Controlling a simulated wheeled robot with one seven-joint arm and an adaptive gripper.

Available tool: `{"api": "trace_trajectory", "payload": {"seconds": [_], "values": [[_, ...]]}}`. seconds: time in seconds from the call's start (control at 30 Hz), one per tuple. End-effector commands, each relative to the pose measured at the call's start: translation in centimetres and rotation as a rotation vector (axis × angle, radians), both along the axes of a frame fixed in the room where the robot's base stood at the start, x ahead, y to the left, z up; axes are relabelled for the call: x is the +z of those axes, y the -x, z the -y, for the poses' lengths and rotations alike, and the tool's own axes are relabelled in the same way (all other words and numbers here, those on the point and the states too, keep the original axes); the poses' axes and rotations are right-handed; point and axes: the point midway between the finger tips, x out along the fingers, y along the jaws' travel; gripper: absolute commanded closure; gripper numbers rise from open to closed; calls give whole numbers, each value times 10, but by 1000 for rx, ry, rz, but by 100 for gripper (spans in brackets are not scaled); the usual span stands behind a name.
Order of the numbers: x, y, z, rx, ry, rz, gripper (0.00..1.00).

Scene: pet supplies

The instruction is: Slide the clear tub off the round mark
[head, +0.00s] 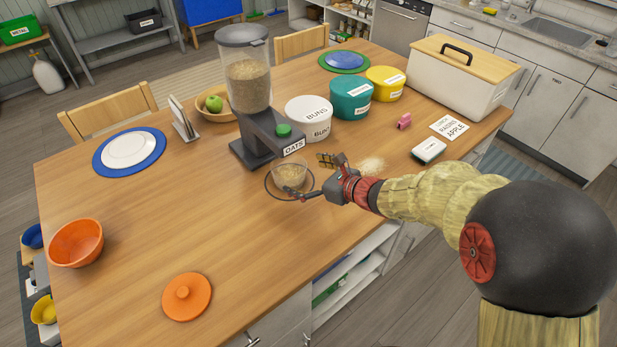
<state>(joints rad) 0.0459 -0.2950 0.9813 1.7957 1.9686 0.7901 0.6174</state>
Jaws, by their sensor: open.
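The clear tub (288,173) holds some oats and stands on the table in front of the oats dispenser. A thin dark round mark (267,186) shows around its base, so the tub appears to stand inside it. My gripper (304,175) is open at the tub's right side. One finger reaches along the tub's near side and the other is up behind its right side. The gripper hides part of the tub and the mark's right edge. I cannot tell whether the fingers touch the tub.
The oats dispenser (247,85) stands just behind the tub, with a white BUNS tub (308,118) beside it. An orange lid (187,296) and an orange bowl (76,243) are left. The table between is clear.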

Motion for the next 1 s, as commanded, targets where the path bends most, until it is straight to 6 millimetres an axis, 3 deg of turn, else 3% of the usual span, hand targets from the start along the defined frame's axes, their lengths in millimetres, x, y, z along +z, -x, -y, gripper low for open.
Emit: {"api": "trace_trajectory", "payload": {"seconds": [0.1,0.53,1.0], "values": [[-9,-5,4,-34,-29,-21,0],[-11,-8,2,-39,-33,-23,0],[-36,-50,-35,-37,-32,-23,0]]}}
